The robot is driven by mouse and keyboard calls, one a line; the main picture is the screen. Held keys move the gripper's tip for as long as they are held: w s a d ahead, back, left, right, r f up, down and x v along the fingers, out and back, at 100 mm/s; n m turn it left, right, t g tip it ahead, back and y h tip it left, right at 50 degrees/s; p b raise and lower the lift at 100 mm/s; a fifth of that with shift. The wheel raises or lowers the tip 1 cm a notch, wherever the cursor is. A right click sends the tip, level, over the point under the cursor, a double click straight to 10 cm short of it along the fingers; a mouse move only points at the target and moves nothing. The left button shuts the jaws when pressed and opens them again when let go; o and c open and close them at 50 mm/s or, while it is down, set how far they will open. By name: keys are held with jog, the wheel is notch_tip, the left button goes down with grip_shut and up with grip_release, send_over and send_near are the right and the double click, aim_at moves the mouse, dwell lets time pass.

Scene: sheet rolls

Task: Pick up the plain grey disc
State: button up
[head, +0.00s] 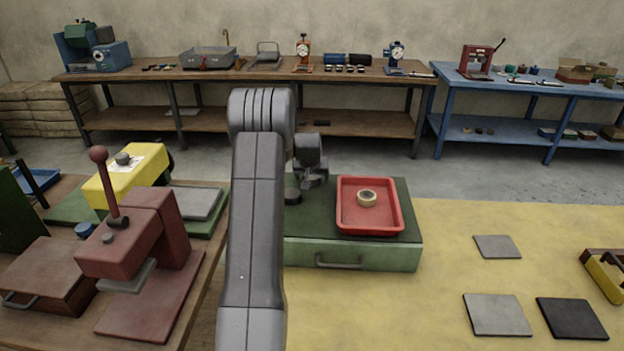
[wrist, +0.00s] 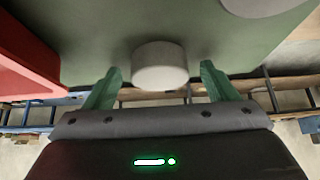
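In the wrist view a plain pale grey disc (wrist: 160,66) stands on the green surface (wrist: 100,35). My gripper (wrist: 161,72) is open, with a green finger on each side of the disc and a visible gap on both sides. The fingertips are close to the disc but do not appear to touch it. In the head view my gripper (head: 308,180) is low over the green cabinet (head: 400,255), left of the red tray. The disc between the fingers cannot be made out there.
A red tray (head: 370,231) on the cabinet holds a tan ring-like piece (head: 367,198); its edge shows in the wrist view (wrist: 25,60). Another grey round thing (wrist: 262,5) is cut off at the wrist view's top. A maroon press (head: 130,255) stands at left.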

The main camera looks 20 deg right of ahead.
jog(key=c, duration=1)
jog(key=shift+r, duration=0.1)
